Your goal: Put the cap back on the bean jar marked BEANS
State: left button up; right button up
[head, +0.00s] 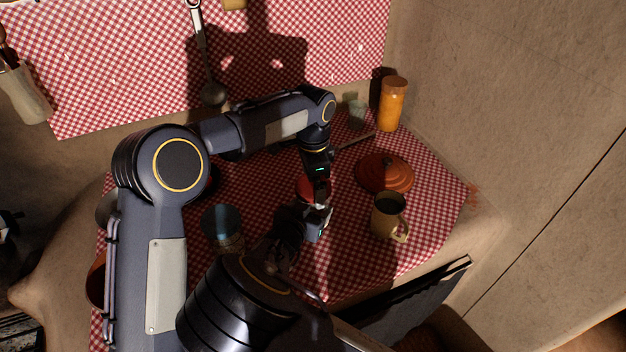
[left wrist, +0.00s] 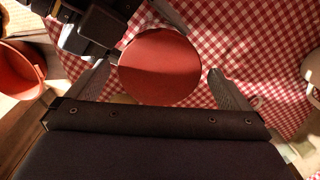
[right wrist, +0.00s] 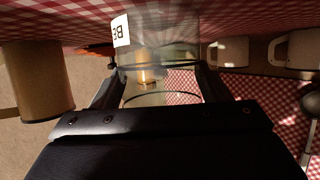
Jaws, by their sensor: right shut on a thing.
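The red round cap (head: 307,187) is below my left gripper (head: 318,178). In the left wrist view the cap (left wrist: 160,68) lies between my left gripper's (left wrist: 162,68) spread fingers, with a gap on each side. The clear glass bean jar (right wrist: 150,60) has a white label showing "BE", upside down in the right wrist view. My right gripper (right wrist: 150,80) is shut on this jar. In the head view the jar is mostly hidden by my grippers. I cannot tell whether the cap sits fully on the jar's rim.
A tan mug (head: 385,220) and an orange lid (head: 385,173) are to the right on the checked cloth. An orange jar (head: 392,105) and a small glass (head: 357,117) stand behind. A glass jar with a bluish top (head: 222,222) is to the left.

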pick_arm(q)
jog(key=shift+r, duration=2.25)
jog(key=n, duration=0.2)
jog(key=r+n, duration=0.1)
jog(key=n, duration=0.6)
jog(key=shift+r+n, duration=0.35)
jog(key=shift+n, duration=0.05)
jog(key=n, duration=0.4)
jog(key=shift+r+n, duration=0.4)
jog(key=n, duration=0.5)
jog(key=shift+r, duration=0.35)
jog(key=shift+f, duration=0.1)
jog(key=shift+f, duration=3.9)
jog(key=shift+c, duration=0.4)
